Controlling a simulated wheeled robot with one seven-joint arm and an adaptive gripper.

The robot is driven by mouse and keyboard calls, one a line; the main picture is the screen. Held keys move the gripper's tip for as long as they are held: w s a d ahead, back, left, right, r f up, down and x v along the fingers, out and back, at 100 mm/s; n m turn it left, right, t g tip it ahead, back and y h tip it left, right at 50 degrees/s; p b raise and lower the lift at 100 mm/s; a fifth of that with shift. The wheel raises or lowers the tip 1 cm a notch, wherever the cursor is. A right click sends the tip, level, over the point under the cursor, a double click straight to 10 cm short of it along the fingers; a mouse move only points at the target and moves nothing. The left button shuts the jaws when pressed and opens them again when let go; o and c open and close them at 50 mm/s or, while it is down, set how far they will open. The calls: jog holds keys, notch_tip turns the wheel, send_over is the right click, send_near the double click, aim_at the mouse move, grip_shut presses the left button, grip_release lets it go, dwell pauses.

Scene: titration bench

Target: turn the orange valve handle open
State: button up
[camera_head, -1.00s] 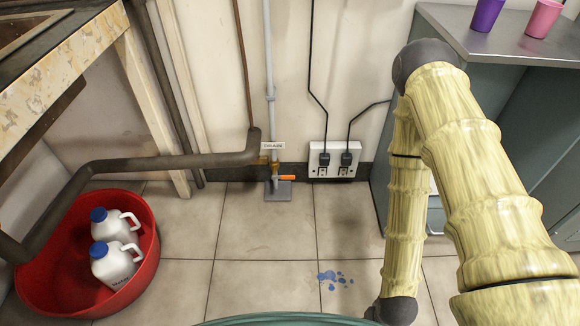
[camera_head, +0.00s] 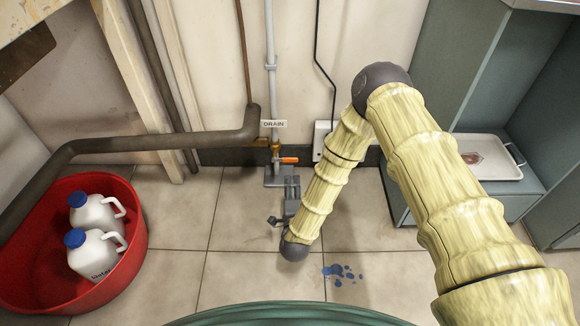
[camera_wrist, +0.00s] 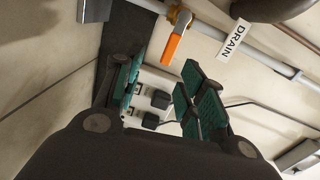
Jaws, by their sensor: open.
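The orange valve handle (camera_head: 289,160) sticks out to the right from a brass valve (camera_head: 276,150) low on the grey drain pipe. In the wrist view the handle (camera_wrist: 172,48) shows beyond the fingers, in the upper middle, with the brass valve body (camera_wrist: 183,17) at its top end. My gripper (camera_head: 285,180) is low by the wall, just below the handle in the head view. In the wrist view my gripper (camera_wrist: 160,90) is open, its two green-padded fingers spread apart. No contact with the handle shows.
A white DRAIN label (camera_head: 273,124) is on the pipe above the valve. A wall socket box (camera_head: 321,138) with plugs is right of it. A red tub (camera_head: 128,262) with two white jugs stands left. A grey cabinet (camera_head: 441,100) stands right. Blue spots mark the floor.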

aim_at(291, 161)
jog(key=shift+m+t, duration=0.4)
jog(key=shift+m, duration=0.2)
jog(key=w+b, duration=0.1)
jog(key=w, duration=0.2)
jog(key=w+b, duration=0.2)
jog(key=w, duration=0.1)
jog(key=w+b, duration=0.2)
jog(key=w, duration=0.2)
jog(key=shift+a+r, duration=0.3)
jog(key=shift+a, duration=0.1)
jog(key=shift+w+r+b, duration=0.15)
jog(key=shift+w+b, duration=0.4)
jog(key=shift+w, duration=0.25)
grip_shut()
